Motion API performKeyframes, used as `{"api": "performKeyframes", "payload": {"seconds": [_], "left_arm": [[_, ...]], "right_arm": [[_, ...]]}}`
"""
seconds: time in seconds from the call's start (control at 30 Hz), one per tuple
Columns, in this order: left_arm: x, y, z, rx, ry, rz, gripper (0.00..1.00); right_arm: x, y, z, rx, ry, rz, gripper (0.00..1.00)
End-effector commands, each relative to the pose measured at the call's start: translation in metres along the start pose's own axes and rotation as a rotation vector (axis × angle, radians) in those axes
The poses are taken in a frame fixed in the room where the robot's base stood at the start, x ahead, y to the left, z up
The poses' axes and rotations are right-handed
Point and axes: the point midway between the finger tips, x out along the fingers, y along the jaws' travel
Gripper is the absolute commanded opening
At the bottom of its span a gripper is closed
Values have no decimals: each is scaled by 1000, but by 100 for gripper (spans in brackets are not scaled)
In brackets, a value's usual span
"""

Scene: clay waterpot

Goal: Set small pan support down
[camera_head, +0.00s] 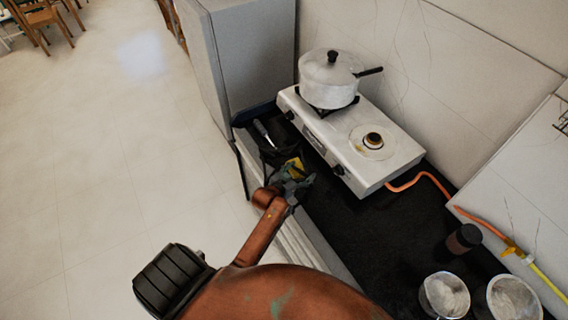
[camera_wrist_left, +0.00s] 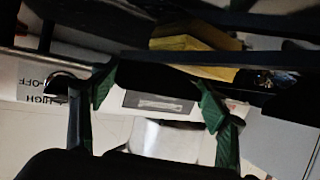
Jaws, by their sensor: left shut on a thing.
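My left gripper (camera_head: 296,181) is at the front edge of the dark counter, left of the stove. In the left wrist view its green fingertips (camera_wrist_left: 156,92) are apart, with a dark thing, taken to be the small pan support (camera_wrist_left: 150,74), across them. In the head view I cannot separate the support from the dark items beyond the gripper. The white two-burner stove (camera_head: 337,152) has a bare right burner (camera_head: 373,141). A white lidded pot (camera_head: 328,82) stands on the left burner's black support (camera_head: 349,104). My right gripper is out of view.
A dark container (camera_head: 281,152), a silver utensil (camera_head: 262,129) and a yellow block (camera_head: 293,165) are close beyond my gripper. A grey cabinet (camera_head: 253,58) stands behind. An orange hose (camera_head: 425,174) runs right. A dark jar (camera_head: 464,239) and two metal pots (camera_head: 445,296) stand lower right.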

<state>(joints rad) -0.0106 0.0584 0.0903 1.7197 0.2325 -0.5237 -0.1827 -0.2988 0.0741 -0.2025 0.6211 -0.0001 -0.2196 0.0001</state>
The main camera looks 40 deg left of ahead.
Motion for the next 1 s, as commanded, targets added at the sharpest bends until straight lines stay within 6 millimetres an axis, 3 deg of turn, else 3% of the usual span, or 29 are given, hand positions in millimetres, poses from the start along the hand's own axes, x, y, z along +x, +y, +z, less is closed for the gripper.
{"api": "performKeyframes", "payload": {"seconds": [0.47,0.83,1.0], "left_arm": [[0,0,-2,3,3,-1,25],[-2,0,-8,6,7,-1,24],[-8,0,-23,6,9,-1,24]], "right_arm": [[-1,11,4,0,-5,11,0],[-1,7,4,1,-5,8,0],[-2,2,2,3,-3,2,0]]}}
